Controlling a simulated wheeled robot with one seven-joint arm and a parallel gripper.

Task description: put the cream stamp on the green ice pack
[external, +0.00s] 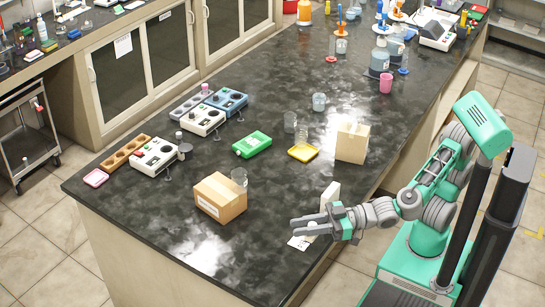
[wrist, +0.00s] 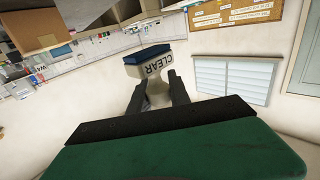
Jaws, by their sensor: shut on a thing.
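The cream stamp (wrist: 154,72), with a dark blue end and the word CLEAR on its side, is between the two dark fingers of my gripper (wrist: 162,90) in the wrist view. My gripper is shut on it. In the external view my gripper (external: 300,227) is low over the near right edge of the bench, pointing left; the stamp is small and mostly hidden by the fingers there. The green ice pack (external: 252,144) lies flat mid-bench, beyond and to the left of my gripper, well apart from it.
A cardboard box (external: 219,199) with a glass beaker beside it stands left of my gripper. A pale upright object (external: 331,194) stands just behind the gripper. A yellow tray (external: 303,152), clear beakers and a tan box (external: 352,143) stand right of the ice pack.

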